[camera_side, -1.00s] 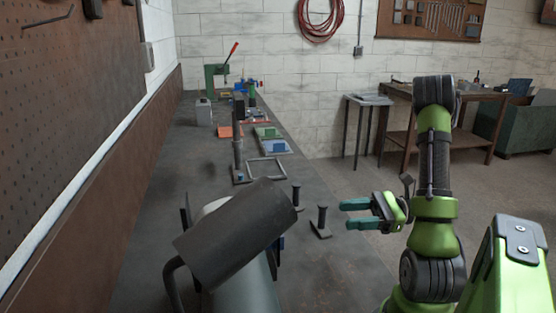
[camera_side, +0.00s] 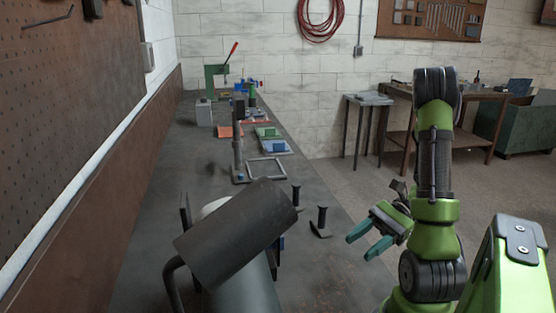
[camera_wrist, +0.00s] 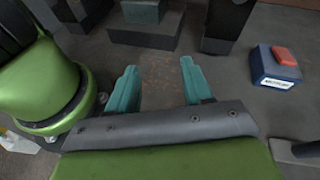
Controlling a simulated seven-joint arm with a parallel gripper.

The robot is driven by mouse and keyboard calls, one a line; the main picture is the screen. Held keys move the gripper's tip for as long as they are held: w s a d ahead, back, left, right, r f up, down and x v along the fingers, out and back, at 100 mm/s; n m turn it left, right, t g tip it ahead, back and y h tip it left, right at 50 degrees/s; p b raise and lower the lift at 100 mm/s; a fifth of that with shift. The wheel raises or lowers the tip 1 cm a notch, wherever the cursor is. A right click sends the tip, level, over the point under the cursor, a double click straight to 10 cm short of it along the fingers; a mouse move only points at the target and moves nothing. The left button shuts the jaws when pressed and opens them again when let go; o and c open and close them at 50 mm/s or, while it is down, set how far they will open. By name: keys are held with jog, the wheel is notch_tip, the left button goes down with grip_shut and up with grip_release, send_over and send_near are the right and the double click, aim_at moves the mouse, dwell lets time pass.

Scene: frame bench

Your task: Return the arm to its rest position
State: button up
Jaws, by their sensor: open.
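My gripper (camera_side: 368,241) is at the right of the bench in the side view, with its teal fingers apart and pointing down to the left. Nothing shows between the fingers. In the wrist view my gripper (camera_wrist: 158,84) also shows open and empty, over a dark surface. My green arm stands at the right of the side view, close to the gripper.
A grey cylinder (camera_side: 235,232) blocks the near bench. Dark posts (camera_side: 321,220) stand near the bench's right edge, left of my gripper. A metal frame (camera_side: 267,170) lies farther back. In the wrist view a blue box with a red button (camera_wrist: 277,66) sits at right.

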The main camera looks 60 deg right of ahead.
jog(key=w+a+r+n+g+h, duration=0.3)
jog(key=w+a+r+n+h, duration=0.2)
jog(key=w+n+h, duration=0.55)
jog(key=a+r+n+t, duration=0.3)
jog(key=a+r+n, duration=0.4)
jog(key=a, duration=0.2)
jog(key=shift+s+r+n+t, duration=0.3)
jog(key=shift+s+r+n, duration=0.05)
jog(key=shift+s, duration=0.05)
